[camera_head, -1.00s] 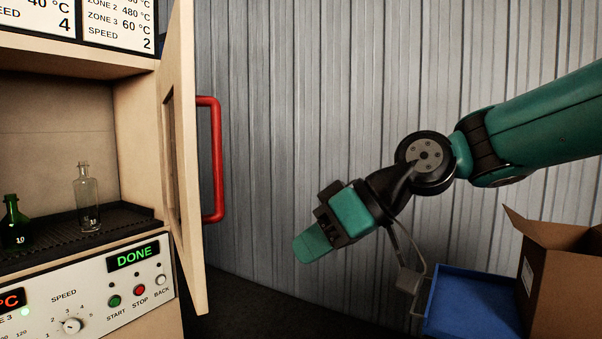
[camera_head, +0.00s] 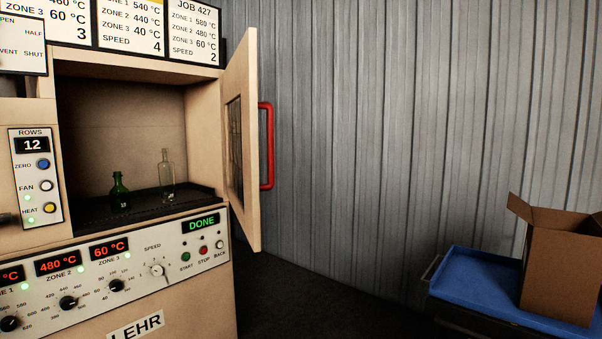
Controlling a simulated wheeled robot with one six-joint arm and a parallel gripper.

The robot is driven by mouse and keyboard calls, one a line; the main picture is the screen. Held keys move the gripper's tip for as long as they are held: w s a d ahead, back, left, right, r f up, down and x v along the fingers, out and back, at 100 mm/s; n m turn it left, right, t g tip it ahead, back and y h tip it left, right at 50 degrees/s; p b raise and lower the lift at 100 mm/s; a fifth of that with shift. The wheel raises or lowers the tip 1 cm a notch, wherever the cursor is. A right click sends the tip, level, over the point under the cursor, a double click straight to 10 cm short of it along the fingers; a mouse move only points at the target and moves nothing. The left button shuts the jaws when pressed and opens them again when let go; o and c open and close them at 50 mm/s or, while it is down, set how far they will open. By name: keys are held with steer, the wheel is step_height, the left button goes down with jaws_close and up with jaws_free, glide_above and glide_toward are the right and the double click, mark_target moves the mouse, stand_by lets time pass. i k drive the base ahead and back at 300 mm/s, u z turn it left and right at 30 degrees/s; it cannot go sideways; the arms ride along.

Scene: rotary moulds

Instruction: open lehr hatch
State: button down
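The lehr hatch (camera_head: 246,155) is a beige door with a dark window and a red handle (camera_head: 268,146). It stands wide open, swung out at the right side of the lehr opening. Inside the lehr, a green bottle (camera_head: 119,194) and a clear bottle (camera_head: 167,178) stand upright on a dark ridged belt (camera_head: 140,212). The lehr's control panel (camera_head: 135,268) has a green display reading DONE (camera_head: 201,222). My gripper is out of view now.
A blue-topped cart (camera_head: 480,280) with an open cardboard box (camera_head: 560,262) stands at the right. A corrugated grey wall (camera_head: 400,110) closes the back. Dark floor (camera_head: 300,300) is clear between the lehr and the cart.

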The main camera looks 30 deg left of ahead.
mark_target(240, 80)
steer(key=z, duration=0.8)
steer(key=k, duration=0.1)
steer(key=u, duration=2)
steer(key=i, duration=0.8)
steer(key=u, duration=0.7)
